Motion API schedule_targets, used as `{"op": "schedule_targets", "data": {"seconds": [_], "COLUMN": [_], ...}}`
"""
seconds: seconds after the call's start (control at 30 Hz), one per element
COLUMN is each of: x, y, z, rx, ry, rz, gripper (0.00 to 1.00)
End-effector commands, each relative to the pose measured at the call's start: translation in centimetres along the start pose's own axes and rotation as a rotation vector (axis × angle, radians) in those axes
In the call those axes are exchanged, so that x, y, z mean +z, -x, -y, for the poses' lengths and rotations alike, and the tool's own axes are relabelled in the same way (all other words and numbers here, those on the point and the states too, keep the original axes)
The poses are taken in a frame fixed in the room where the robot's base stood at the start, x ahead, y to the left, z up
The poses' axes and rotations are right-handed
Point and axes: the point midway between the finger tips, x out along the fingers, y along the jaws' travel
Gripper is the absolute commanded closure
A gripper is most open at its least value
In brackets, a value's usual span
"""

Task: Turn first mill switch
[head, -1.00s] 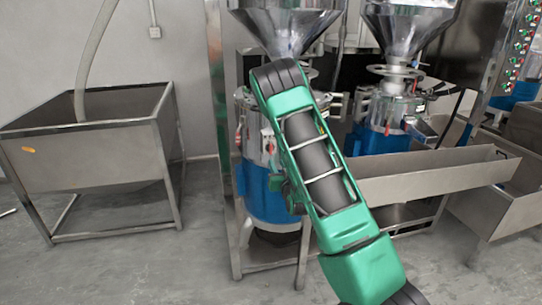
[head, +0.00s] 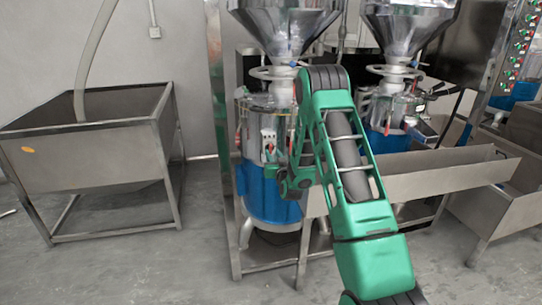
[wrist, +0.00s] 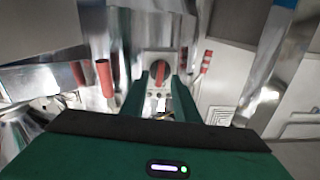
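The first mill (head: 258,190) is a steel cylinder with a blue lower body under a steel hopper. Its switch box (head: 268,143) is on the front of the mill in the head view. In the wrist view the switch (wrist: 160,73) is a black dial with a red handle, upright or nearly so, on a pale plate. My gripper (wrist: 159,82) is open, with its two dark green fingers apart below and to either side of the dial. Nothing shows between them but the panel; contact cannot be told. In the head view my arm hides part of the mill.
Red-handled levers stand left (wrist: 105,78) and right (wrist: 205,62) of the switch. A second mill (head: 385,120) and a steel trough (head: 420,172) are to the right. A steel bin (head: 85,150) is at the left, with open floor in front.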

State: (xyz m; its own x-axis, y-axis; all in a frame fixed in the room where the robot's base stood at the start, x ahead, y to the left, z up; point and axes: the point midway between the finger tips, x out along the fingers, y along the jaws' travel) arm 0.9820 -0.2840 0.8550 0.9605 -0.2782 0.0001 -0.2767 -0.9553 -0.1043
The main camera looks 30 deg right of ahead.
Motion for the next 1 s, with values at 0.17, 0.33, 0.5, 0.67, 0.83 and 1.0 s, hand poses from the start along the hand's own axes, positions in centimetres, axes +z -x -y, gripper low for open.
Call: {"op": "schedule_targets", "data": {"seconds": [0.17, 0.33, 0.5, 0.67, 0.83, 1.0], "x": [0.1, 0.0, 0.1, 0.1, 0.1, 0.1], "y": [-1.7, -2.2, -2.2, -2.2, -2.2, -2.2], "z": [0.0, -0.1, 0.0, 0.0, 0.0, -0.1], "rx": [0.0, 0.0, 0.0, 0.0, 0.0, 0.0], "ry": [-0.001, -0.001, -0.001, -0.001, -0.001, -0.02], "rz": [0.0, 0.001, 0.001, 0.001, 0.001, 0.001], "gripper": [0.72, 0.72, 0.72, 1.0, 1.0, 1.0]}}
